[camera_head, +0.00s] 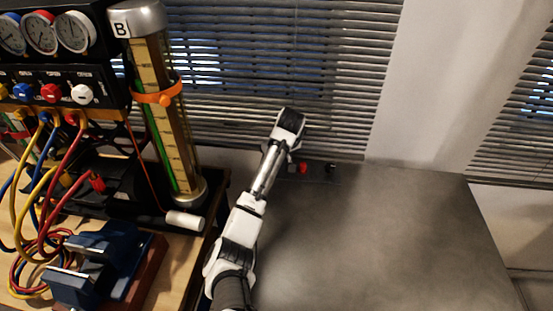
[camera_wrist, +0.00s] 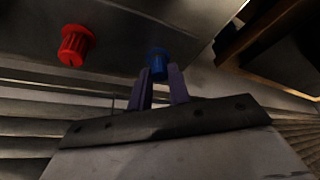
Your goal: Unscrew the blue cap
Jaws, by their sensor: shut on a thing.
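The blue cap (camera_wrist: 157,62) sits on a dark surface in the wrist view. My gripper (camera_wrist: 161,78) has its two purple-grey fingers at the cap, shut on its lower part. The cap's upper part shows beyond the fingertips. In the head view my arm reaches to the back edge of the grey table. There I cannot make out the fingers or the blue cap.
A red cap (camera_wrist: 75,45) stands left of the blue one; a red knob (camera_head: 302,167) shows at the table's back edge. The gauge rig (camera_head: 60,75), glass column (camera_head: 165,110) and blue vise (camera_head: 95,265) are left.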

